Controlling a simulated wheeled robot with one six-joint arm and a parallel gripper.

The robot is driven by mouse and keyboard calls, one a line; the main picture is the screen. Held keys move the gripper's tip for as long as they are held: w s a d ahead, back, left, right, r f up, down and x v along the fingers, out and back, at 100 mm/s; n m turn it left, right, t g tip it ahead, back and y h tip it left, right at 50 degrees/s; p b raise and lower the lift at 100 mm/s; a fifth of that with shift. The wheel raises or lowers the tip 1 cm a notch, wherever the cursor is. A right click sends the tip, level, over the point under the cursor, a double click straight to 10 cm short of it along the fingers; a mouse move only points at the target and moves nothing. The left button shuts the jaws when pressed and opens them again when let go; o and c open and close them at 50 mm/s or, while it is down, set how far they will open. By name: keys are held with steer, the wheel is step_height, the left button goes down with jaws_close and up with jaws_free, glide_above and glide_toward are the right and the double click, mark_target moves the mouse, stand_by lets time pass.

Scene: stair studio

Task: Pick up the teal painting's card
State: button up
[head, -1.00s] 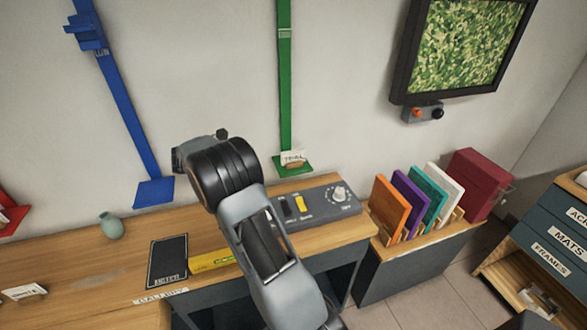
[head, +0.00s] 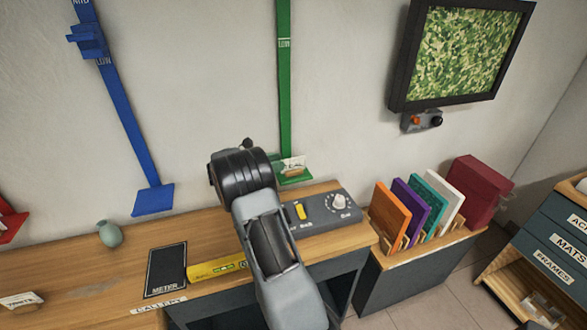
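A small white card (head: 293,163) stands in a wooden holder on the green ledge (head: 297,179) at the foot of the green wall strip. Its lettering is too small to read surely, and its left part is close to my arm's outline. A teal panel (head: 427,203) stands in a rack at the right, between the purple and white ones. My wrist (head: 243,172) is left of the card in the picture and above the desk. My gripper's fingers are hidden behind the wrist, so their opening does not show.
Another white card (head: 20,301) stands on the desk at the far left. A grey control box (head: 325,208), yellow level (head: 215,269), black meter plate (head: 166,271) and green vase (head: 109,233) are on the desk. A blue strip (head: 124,125) with a ledge is on the wall.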

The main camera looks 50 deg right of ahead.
mark_target(291, 159)
steer(key=shift+p+x, duration=0.6)
steer(key=shift+x, duration=1.95)
jaws_close()
